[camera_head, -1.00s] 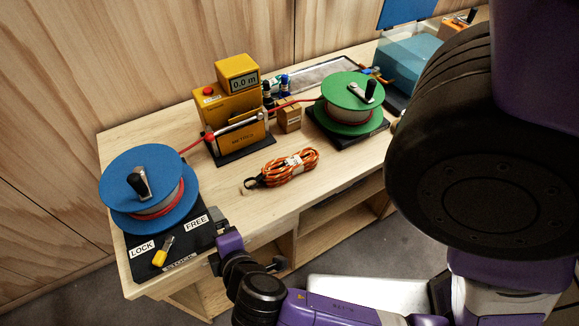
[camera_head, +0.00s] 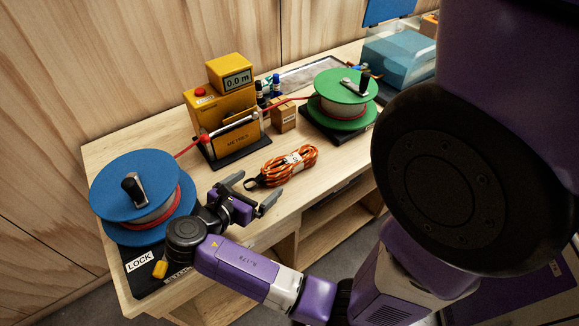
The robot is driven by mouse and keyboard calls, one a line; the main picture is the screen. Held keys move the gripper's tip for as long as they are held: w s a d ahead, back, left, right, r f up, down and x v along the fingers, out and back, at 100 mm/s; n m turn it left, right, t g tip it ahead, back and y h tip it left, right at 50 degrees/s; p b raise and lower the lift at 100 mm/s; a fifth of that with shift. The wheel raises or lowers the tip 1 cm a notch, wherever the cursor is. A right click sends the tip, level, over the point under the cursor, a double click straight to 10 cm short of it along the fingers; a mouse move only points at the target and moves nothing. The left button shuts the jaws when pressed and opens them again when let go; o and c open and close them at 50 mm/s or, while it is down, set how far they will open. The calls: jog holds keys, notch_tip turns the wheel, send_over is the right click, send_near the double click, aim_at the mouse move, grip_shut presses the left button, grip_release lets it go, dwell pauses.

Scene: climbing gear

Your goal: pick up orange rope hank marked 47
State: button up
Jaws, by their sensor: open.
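The orange rope hank (camera_head: 288,166) lies on the wooden bench top, with a white tag around its middle and a dark loop at its left end. I cannot read the tag's marking. My gripper (camera_head: 252,191) is open and empty, with its two dark fingers apart. It is just left of and in front of the hank's dark-loop end, pointing toward it. I cannot tell its height above the bench.
A blue reel (camera_head: 137,191) stands at left on a base labelled LOCK. A yellow meter (camera_head: 226,112) reading 0.0 m stands behind the hank, beside a small cardboard box (camera_head: 283,117). A green reel (camera_head: 346,95) stands right. Red rope runs between the reels through the meter.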

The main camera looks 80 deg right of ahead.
aim_at(273, 174)
jog(key=shift+s+r+p+x, duration=0.1)
jog(key=shift+s+p+x, duration=0.05)
jog(key=shift+x, duration=1.05)
jog(key=shift+s+r+p+x, duration=0.1)
jog(key=shift+p+x, duration=0.05)
jog(key=shift+x, duration=1)
jog(key=shift+s+p+x, duration=0.15)
jog(key=shift+x, duration=1.05)
jog(key=shift+a, duration=0.1)
jog(key=shift+c, duration=0.3)
jog(key=c, duration=1.8)
jog(key=shift+o, duration=0.2)
